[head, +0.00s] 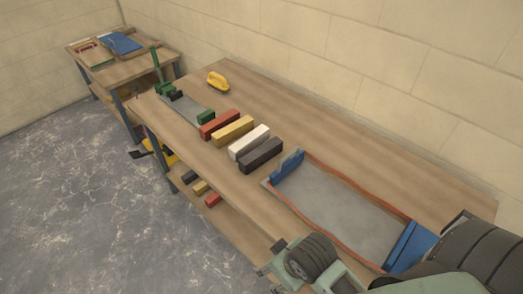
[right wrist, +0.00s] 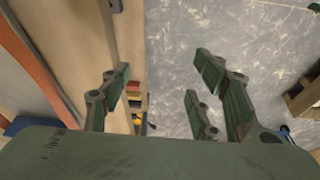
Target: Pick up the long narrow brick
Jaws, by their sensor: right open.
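In the head view, a row of several bricks lies side by side on the workbench (head: 330,165): a red brick (head: 219,124), a yellow brick (head: 233,130), a white brick (head: 249,142) and a dark grey brick (head: 261,154). They look similar in length; I cannot tell for sure which is the long narrow one, though the red looks slimmest. My right gripper (head: 273,262) is at the bench's front edge, nearer than the bricks and well apart from them. In the right wrist view its fingers (right wrist: 160,78) are spread with nothing between them. My left gripper is not in view.
A grey tray with orange sides and blue ends (head: 409,245) lies right of the bricks. Small blocks (head: 212,200) lie on the lower shelf. A second bench (head: 130,67) stands far left.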

